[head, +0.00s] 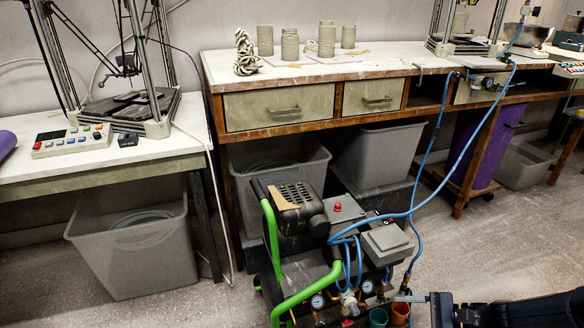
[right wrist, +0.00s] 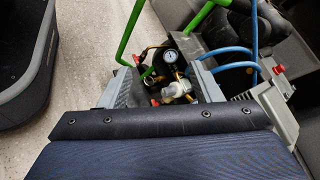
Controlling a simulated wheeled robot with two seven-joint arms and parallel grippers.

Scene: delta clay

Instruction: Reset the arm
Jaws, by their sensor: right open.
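My right gripper (head: 408,299) shows at the lower right of the head view, its dark padded arm coming in from the right edge. In the right wrist view the gripper (right wrist: 204,82) has its grey jaws spread apart, with nothing held between them. Beyond the jaws are a gauge and brass fittings of the air compressor (head: 345,240). In the head view the gripper is by the compressor's lower right side; I cannot tell whether they touch. My left gripper is in neither view.
A workbench (head: 225,68) with clay pieces (head: 290,45) stands behind. A white table (head: 170,143) with a delta printer (head: 130,105) is at left. Grey bins (head: 135,250) stand underneath. A blue hose (head: 440,120) runs from bench to compressor. Floor at right (head: 500,240) is clear.

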